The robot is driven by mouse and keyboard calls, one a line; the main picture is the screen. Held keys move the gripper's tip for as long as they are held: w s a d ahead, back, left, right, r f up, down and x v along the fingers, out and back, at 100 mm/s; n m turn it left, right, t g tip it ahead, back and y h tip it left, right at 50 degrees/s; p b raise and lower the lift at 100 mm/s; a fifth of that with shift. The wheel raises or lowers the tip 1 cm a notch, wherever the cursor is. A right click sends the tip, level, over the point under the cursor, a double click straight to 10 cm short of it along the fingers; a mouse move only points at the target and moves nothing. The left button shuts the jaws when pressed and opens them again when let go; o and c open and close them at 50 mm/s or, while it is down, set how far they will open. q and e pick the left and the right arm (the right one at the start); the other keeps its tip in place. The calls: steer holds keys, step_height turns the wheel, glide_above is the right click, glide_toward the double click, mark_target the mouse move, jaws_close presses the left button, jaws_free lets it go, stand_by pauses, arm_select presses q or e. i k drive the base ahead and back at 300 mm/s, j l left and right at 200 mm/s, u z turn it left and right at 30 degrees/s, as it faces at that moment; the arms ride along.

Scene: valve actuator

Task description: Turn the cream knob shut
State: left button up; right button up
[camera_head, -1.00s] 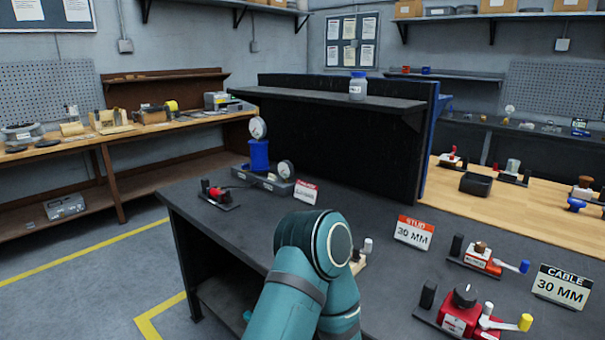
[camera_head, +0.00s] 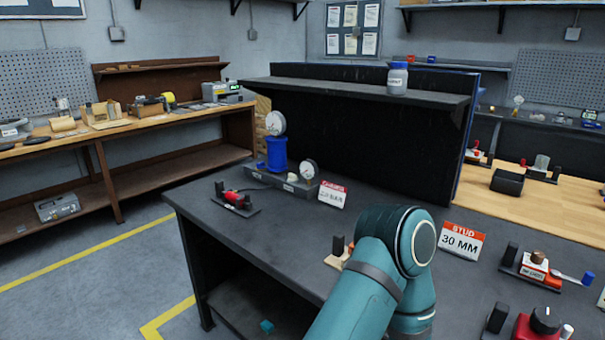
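No knob that is clearly cream shows. A small device with a cream base (camera_head: 333,263) and a dark post (camera_head: 338,245) stands on the dark bench, mostly hidden behind my teal arm. At the right, a red device with a black knob (camera_head: 545,320) is cut by the bottom edge, with a small white-topped part (camera_head: 566,332) beside it. Behind it stands a red and white device with a brown knob (camera_head: 538,257) and a blue-tipped lever (camera_head: 588,278). Neither gripper is in view; only one arm's links show, at the lower middle.
The dark bench (camera_head: 255,235) holds a small red device (camera_head: 234,199), a blue cylinder with gauges (camera_head: 277,154), and a "STUD 30 MM" sign (camera_head: 462,242). A black divider with a shelf (camera_head: 350,92) stands behind. The floor at left (camera_head: 90,280) is clear.

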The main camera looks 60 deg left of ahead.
mark_target(292, 176)
steer(key=j+z, duration=0.1)
steer(key=j, duration=0.2)
steer(key=k+j+z, duration=0.1)
steer(key=j, duration=0.25)
steer(key=k+j+z, duration=0.15)
steer(key=j, duration=0.15)
steer(key=k+j, duration=0.15)
steer(key=j, duration=0.25)
steer(key=k+j, duration=0.1)
steer(key=j, duration=0.25)
steer(key=k+j+z, duration=0.1)
steer(key=j, duration=0.3)
steer(key=k+j, duration=0.15)
steer(key=j, duration=0.2)
steer(key=k+j, duration=0.15)
steer(key=j, duration=0.25)
